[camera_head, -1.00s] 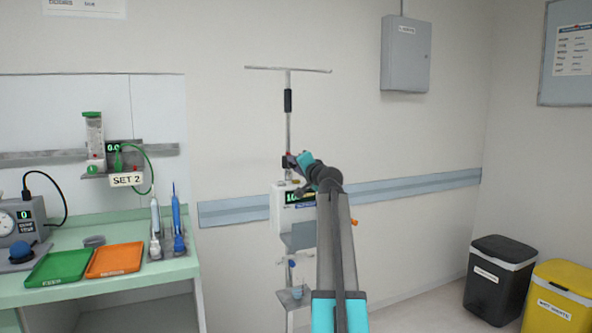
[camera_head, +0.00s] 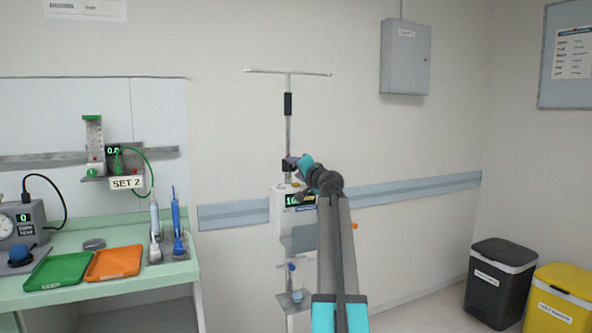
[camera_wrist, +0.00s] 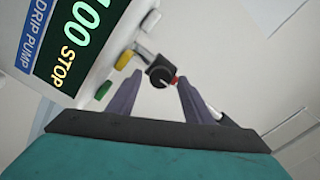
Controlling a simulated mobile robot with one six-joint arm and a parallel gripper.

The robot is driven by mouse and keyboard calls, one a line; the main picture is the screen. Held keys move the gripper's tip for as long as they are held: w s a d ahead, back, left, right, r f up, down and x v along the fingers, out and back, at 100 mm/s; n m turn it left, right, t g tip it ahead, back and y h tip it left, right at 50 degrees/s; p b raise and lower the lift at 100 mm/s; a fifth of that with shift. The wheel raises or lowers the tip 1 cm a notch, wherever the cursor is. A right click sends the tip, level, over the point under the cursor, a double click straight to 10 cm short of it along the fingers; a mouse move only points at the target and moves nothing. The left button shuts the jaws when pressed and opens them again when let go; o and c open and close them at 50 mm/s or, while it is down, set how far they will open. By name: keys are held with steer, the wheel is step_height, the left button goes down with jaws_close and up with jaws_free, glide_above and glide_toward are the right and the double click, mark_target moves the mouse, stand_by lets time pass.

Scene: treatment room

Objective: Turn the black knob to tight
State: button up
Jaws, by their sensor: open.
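The black knob (camera_wrist: 160,76) has a pale mark on its face and sits on a grey metal clamp, with a small red part at its right. In the wrist view it lies between the tips of my gripper (camera_wrist: 159,82). The two purple-grey fingers are apart, one on each side of the knob, and I cannot tell whether they touch it. In the head view my gripper (camera_head: 293,163) is at the dark clamp on the pole, just above the white drip pump (camera_head: 281,212), and hides much of the knob.
The drip pump's display (camera_wrist: 78,38) and green and yellow buttons lie close left of my fingers in the wrist view. The pole (camera_head: 289,130) rises behind. A green counter (camera_head: 110,280) with trays stands at the left. Two bins (camera_head: 498,285) stand at the right.

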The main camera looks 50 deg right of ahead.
steer(key=v, duration=1.3)
steer(key=shift+s+p, duration=0.25)
steer(key=shift+p, duration=0.1)
steer(key=shift+f, duration=0.1)
stand_by(0.3)
